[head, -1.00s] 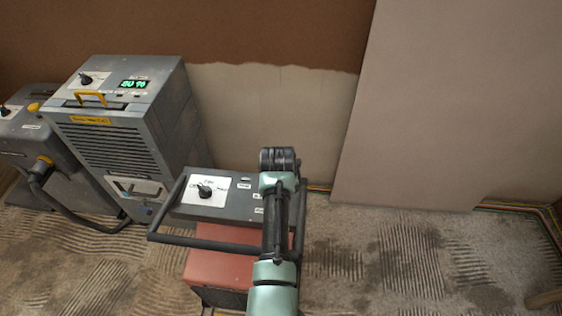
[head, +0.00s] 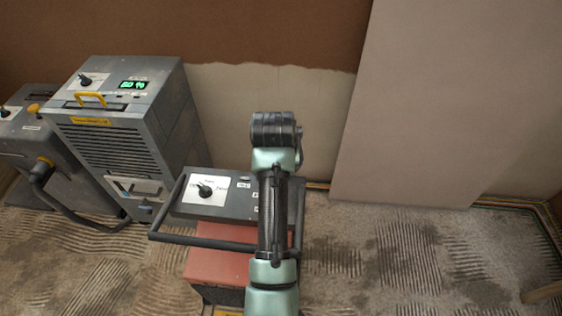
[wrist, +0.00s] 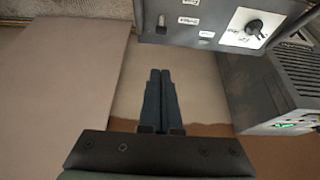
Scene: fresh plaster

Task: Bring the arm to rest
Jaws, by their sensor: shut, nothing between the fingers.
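My arm rises from the bottom middle of the head view, in front of the red and grey machine. My gripper shows in the wrist view (wrist: 159,88), with its two dark fingers side by side and touching. It is shut and holds nothing. In the head view the fingers are hidden behind the dark end of my arm. In the wrist view the fingers stand out against the pale lower wall, apart from the machine's panel.
The red and grey machine (head: 222,268) has a knob panel and a dark bar handle. A grey dehumidifier (head: 120,140) with a green display stands left, beside another grey machine (head: 40,150) with a hose. A large board (head: 440,100) leans right. The ridged floor (head: 400,265) at right is mostly clear.

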